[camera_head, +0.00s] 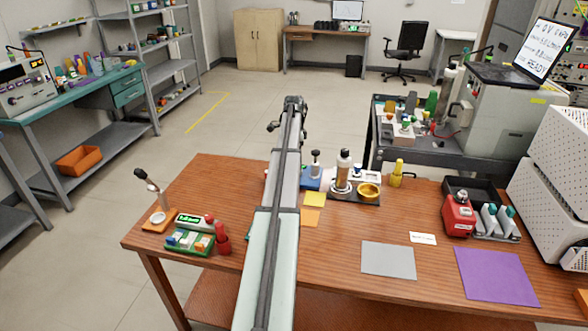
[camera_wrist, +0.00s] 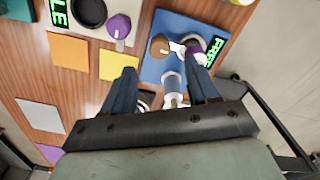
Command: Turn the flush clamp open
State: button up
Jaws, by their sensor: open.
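A blue plate (camera_wrist: 158,67) in the wrist view carries a small green display, a brown round knob (camera_wrist: 159,46) and a white part with a purple end (camera_wrist: 193,47). I cannot tell for sure which part is the flush clamp. My gripper (camera_wrist: 162,70) is open, its two dark blue fingers reaching over the near part of the plate. A grey-white cylinder (camera_wrist: 173,82) shows between the fingers, with no visible grip on it. In the head view the blue plate (camera_head: 311,184) shows partly, behind my arm; my gripper cannot be made out there.
A yellow pad (camera_head: 315,199) and an orange pad (camera_head: 310,217) lie beside the plate. Grey (camera_head: 388,260) and purple (camera_head: 497,276) mats lie farther right. A green-topped device (camera_head: 189,240) sits left of my arm.

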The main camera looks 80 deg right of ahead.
notch_tip(320, 180, down, 7)
jog(key=shift+r, duration=0.1)
dwell(0.3)
jog(key=c, duration=1)
jog(key=shift+c, duration=0.2)
